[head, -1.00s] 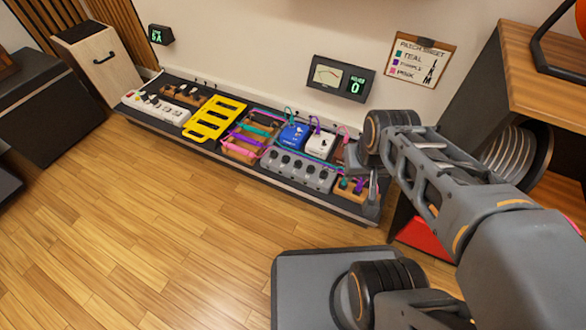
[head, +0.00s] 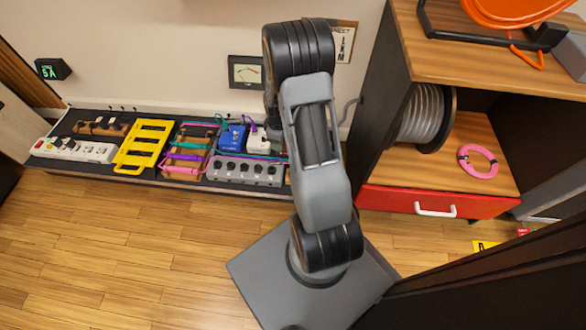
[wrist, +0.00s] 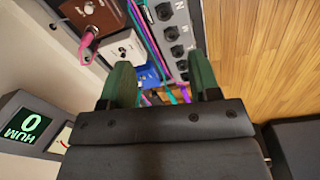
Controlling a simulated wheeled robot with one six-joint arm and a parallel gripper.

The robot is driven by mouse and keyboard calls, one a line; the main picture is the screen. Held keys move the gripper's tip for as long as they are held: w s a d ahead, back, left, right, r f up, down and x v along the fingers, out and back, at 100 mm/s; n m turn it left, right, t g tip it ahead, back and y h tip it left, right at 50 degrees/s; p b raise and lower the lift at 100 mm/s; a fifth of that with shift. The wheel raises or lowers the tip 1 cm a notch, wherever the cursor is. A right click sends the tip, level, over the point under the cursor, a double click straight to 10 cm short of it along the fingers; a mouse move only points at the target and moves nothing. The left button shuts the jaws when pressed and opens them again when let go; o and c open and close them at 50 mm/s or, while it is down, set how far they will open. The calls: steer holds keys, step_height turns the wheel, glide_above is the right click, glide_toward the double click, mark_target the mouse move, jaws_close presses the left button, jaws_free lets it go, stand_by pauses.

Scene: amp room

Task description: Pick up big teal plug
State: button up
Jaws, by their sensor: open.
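I cannot pick out the big teal plug for certain. In the wrist view a teal piece (wrist: 171,97) shows between my fingers, too small to tell whether it is plug or cable. In the head view a teal strand (head: 192,146) lies across a wooden rack (head: 172,171) on the pedalboard. My gripper (wrist: 160,72) is open, with its two green-looking fingers apart over the pedalboard and nothing visibly held. My arm hides the gripper and the right end of the board in the head view.
The pedalboard holds a blue pedal (head: 231,138), a white pedal (wrist: 125,48), a grey knobbed unit (head: 246,171), a yellow frame (head: 143,146) and a white power strip (head: 72,150). A pink plug (wrist: 87,42) sits at a brown pedal. Right stands a shelf with a red drawer (head: 410,202).

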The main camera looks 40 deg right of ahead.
steer(key=d+f, duration=0.1)
steer(key=f, duration=0.4)
steer(key=s+d+f+n+b, duration=0.1)
steer(key=d+f, duration=0.1)
steer(key=f, duration=0.4)
steer(key=s+d+f+n+b, duration=0.1)
steer(key=f, duration=0.4)
steer(key=shift+d+f+g, duration=0.15)
steer(key=shift+f+g, duration=0.15)
steer(key=shift+f, duration=0.05)
steer(key=shift+w+f+b, duration=0.1)
steer(key=shift+f+b, duration=1.75)
steer(key=shift+f, duration=1.3)
steer(key=shift+c, duration=0.2)
steer(key=c, duration=1)
steer(key=shift+o, duration=0.2)
steer(key=shift+r, duration=0.2)
